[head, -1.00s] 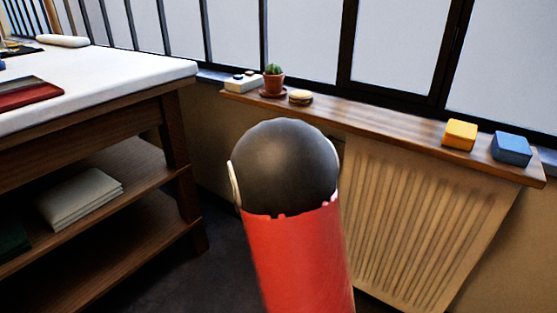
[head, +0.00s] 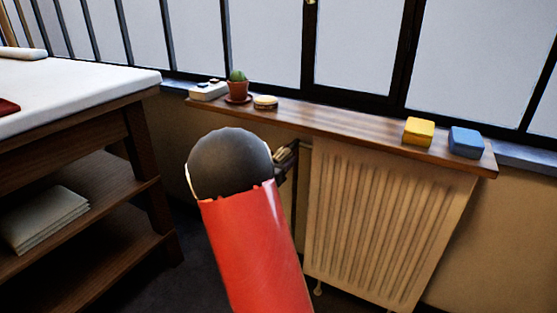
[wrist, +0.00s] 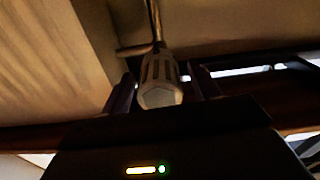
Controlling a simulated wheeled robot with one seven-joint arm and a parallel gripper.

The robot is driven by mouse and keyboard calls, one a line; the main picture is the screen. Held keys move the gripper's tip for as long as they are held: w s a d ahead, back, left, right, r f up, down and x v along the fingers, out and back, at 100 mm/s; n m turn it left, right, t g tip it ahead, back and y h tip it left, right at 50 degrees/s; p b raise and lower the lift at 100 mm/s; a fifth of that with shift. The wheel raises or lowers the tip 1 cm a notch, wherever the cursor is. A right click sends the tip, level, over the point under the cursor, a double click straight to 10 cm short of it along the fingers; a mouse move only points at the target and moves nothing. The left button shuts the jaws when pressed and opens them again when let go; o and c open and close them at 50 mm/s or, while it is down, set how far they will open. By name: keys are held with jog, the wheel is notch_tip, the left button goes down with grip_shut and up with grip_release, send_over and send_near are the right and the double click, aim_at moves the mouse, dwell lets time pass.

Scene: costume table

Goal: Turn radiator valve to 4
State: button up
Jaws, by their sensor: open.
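The radiator valve (wrist: 159,88) shows in the wrist view as a pale, ribbed knob on a pipe (wrist: 155,22). My gripper (wrist: 161,74) is open, with one dark finger on each side of the knob. A gap seems to show on both sides, and contact cannot be made out. The knob's numbers are not readable. In the head view the radiator (head: 385,220) stands under the sill. My gripper (head: 286,162) shows partly at the radiator's upper left, behind my red and black arm. The valve is not clearly visible there.
The wooden sill (head: 340,126) overhangs the radiator. It carries a cactus pot (head: 238,88), a small round tin (head: 265,103), a white box (head: 209,91), a yellow block (head: 418,131) and a blue block (head: 466,142). A table (head: 90,87) with shelves stands left.

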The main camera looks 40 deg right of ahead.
jog(key=c, duration=1)
jog(key=shift+o, duration=0.2)
jog(key=shift+f+b, duration=0.1)
jog(key=shift+b, duration=0.35)
